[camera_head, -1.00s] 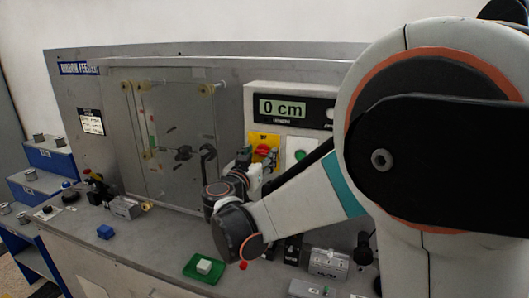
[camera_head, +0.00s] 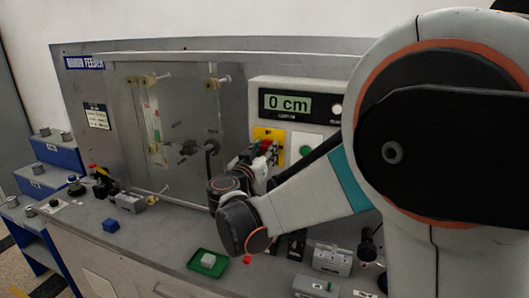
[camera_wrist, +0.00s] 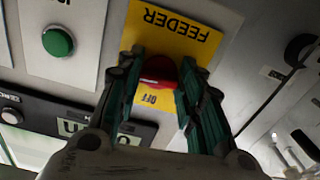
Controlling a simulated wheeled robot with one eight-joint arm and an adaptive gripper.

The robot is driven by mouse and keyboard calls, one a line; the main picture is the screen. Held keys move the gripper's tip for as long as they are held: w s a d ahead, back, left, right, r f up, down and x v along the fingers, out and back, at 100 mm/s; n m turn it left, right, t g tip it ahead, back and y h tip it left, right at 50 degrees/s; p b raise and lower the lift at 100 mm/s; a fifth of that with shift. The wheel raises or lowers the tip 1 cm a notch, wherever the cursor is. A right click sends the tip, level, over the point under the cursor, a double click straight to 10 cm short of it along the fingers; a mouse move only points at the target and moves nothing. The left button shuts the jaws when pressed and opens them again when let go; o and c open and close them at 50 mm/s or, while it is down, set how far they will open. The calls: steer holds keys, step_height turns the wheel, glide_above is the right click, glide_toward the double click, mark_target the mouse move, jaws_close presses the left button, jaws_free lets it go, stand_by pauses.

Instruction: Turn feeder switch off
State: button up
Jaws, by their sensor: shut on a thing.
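The feeder switch is a red knob (camera_wrist: 158,72) on a yellow plate (camera_wrist: 195,32) marked FEEDER, with OFF printed beside the knob; the wrist view shows the plate upside down. My gripper (camera_wrist: 160,78) is at the plate with its two green-padded fingers on either side of the red knob, shut on it. In the head view the yellow plate (camera_head: 262,132) is on the panel below the 0 cm display, and my gripper (camera_head: 268,148) covers much of the knob. The knob's exact angle is hard to read.
A green button (camera_wrist: 57,41) sits on a white plate beside the switch. The display (camera_head: 288,103) reads 0 cm. A clear-fronted feeder box (camera_head: 175,110) stands to the left.

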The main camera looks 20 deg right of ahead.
steer(key=n, duration=0.8)
steer(key=shift+s+d+r+n, duration=0.1)
steer(key=shift+n, duration=0.3)
steer(key=shift+r+n, duration=0.1)
steer(key=shift+n, duration=3.8)
steer(key=o, duration=1.1)
steer(key=shift+c, duration=0.2)
